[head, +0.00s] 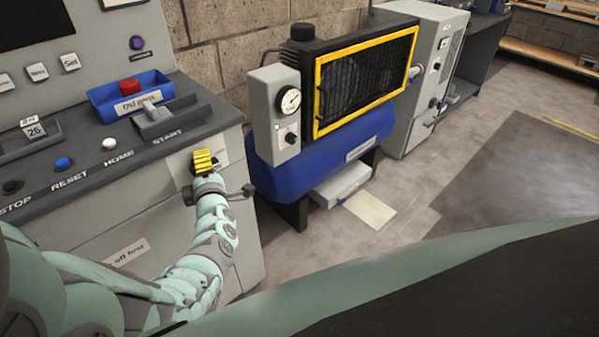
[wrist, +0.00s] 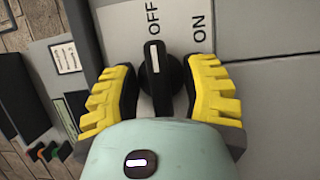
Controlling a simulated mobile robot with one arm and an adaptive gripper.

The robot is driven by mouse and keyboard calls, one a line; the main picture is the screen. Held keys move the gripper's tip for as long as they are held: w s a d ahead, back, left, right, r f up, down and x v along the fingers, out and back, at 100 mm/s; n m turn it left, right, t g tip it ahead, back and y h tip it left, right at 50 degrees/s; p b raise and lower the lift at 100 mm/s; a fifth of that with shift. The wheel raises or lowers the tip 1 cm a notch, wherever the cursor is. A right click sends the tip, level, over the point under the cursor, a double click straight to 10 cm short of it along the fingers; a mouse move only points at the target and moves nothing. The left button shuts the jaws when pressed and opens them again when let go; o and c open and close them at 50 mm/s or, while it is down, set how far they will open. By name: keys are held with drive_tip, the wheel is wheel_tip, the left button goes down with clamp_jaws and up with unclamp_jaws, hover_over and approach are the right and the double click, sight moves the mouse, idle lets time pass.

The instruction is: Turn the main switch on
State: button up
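The main switch is a black rotary knob (wrist: 155,75) on a light plate in the wrist view. Its white mark points at the word OFF, and ON is printed to the right of that. My gripper (wrist: 163,78) has its yellow fingers on either side of the knob. The fingers look apart, with a narrow dark gap beside the grip bar; contact is hard to judge. In the head view my gripper (head: 203,162) is at the pale switch plate (head: 222,150) on the console front and hides the knob.
A blue compressor (head: 325,155) with a gauge box stands close to the right of my gripper. Open floor (head: 480,180) lies further right.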

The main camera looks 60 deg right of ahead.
clamp_jaws()
